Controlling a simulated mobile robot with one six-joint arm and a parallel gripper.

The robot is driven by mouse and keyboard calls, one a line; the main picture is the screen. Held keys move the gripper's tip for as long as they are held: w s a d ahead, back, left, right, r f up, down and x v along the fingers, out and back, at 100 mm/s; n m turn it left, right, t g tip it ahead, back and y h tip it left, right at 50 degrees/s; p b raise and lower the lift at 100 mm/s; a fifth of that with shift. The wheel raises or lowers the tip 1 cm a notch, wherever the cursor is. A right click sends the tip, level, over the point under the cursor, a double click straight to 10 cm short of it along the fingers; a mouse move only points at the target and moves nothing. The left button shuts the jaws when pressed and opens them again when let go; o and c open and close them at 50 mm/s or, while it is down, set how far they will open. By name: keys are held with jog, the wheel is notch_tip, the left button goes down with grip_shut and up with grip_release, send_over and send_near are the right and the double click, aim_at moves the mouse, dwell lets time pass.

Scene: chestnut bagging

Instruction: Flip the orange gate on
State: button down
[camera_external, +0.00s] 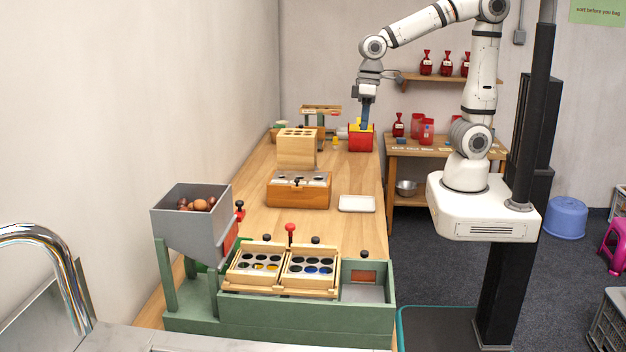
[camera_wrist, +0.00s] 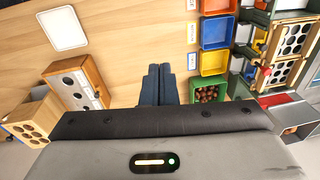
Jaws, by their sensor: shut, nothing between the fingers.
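My gripper (camera_external: 365,127) points down at the far end of the bench, close to the red and yellow bins (camera_external: 361,143), far from the hopper. Its blue fingers (camera_wrist: 158,72) are together and empty in the wrist view.
Chestnuts lie in the hopper. A green bin of chestnuts (camera_wrist: 208,94) is right of my fingers. The bench between tray and bins is clear.

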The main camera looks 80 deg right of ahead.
jog(key=w+a+f+g, duration=0.1)
jog(key=w+a+f, duration=0.1)
jog(key=a+f, duration=0.3)
jog(key=w+a+f+g, duration=0.2)
jog(key=a+f, duration=0.3)
jog(key=a, duration=0.9)
jog(key=w+a+f+m+g+b, duration=0.1)
jog(key=a+f, duration=0.4)
jog(key=a, duration=0.5)
jog(key=shift+w+a+f+g, duration=0.2)
jog(key=shift+w+f+g, duration=0.2)
jog(key=shift+g, duration=0.3)
jog(key=x, duration=0.3)
jog(key=p+x, duration=0.1)
jog(key=x, duration=0.6)
jog(key=shift+d, duration=0.25)
